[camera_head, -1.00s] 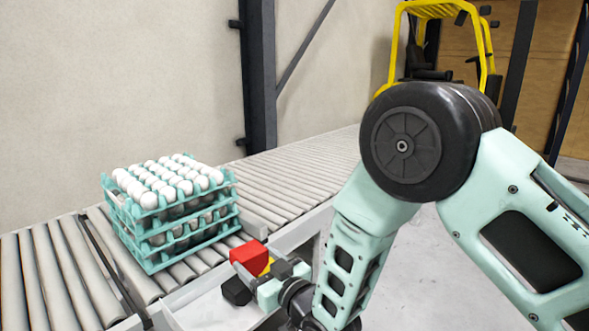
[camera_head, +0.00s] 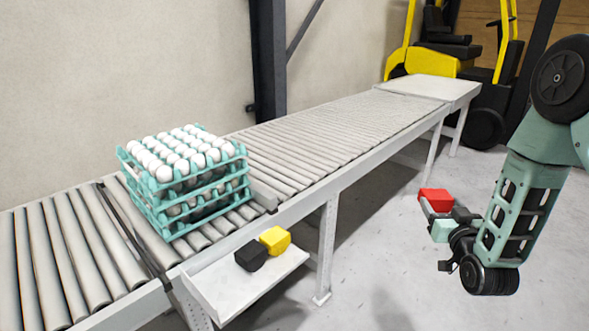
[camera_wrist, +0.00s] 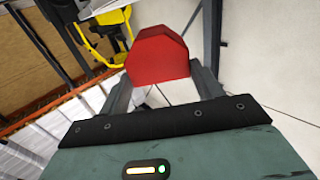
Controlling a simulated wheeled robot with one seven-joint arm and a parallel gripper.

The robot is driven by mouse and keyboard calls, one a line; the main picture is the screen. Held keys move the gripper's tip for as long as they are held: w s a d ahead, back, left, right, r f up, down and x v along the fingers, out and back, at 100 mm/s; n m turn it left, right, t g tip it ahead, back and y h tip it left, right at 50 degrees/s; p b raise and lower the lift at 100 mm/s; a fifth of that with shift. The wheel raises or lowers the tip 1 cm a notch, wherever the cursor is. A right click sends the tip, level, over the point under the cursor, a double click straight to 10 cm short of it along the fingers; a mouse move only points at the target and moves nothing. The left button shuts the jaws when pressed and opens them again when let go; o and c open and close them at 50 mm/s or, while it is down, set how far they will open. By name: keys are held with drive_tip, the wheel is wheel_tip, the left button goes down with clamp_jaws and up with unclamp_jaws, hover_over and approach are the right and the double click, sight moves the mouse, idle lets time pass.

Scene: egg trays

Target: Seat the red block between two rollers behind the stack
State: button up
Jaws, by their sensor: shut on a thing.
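The red block (camera_head: 436,199) is held in my gripper (camera_head: 432,207), well to the right of the conveyor and out over the floor. In the wrist view the red block (camera_wrist: 157,56) sits between the two fingers, which are shut on it. The stack of teal egg trays (camera_head: 190,200) stands upright on the conveyor rollers (camera_head: 300,140) at the left, with white eggs in its top tray. Bare rollers run away behind the stack towards the far end.
A white side shelf (camera_head: 240,285) on the conveyor's near side holds a black block (camera_head: 251,257) and a yellow block (camera_head: 275,240). A yellow forklift (camera_head: 440,60) stands beyond the conveyor's far end.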

drive_tip(key=w+a+f+n+y+b, duration=0.1)
drive_tip(key=a+f+n+y+b, duration=0.2)
drive_tip(key=a, duration=1.1)
drive_tip(key=s+a+n+g+y, duration=0.2)
drive_tip(key=s+a, duration=0.3)
drive_tip(key=a, duration=0.7)
drive_tip(key=s+a+n+g+y+b, duration=0.1)
drive_tip(key=s+a+y, duration=0.4)
drive_tip(key=a, duration=0.7)
drive_tip(key=s+a+f+n+g+y+b, duration=0.1)
drive_tip(key=s+a+n+g+y, duration=0.3)
drive_tip(key=a, duration=0.8)
drive_tip(key=shift+s+a+n, duration=0.15)
drive_tip(key=shift+s+n, duration=0.15)
drive_tip(key=shift+s, duration=0.2)
drive_tip(key=shift+f, duration=0.1)
drive_tip(key=shift+f, duration=0.1)
wheel_tip(320, 180, down, 9)
drive_tip(key=shift+f, duration=0.2)
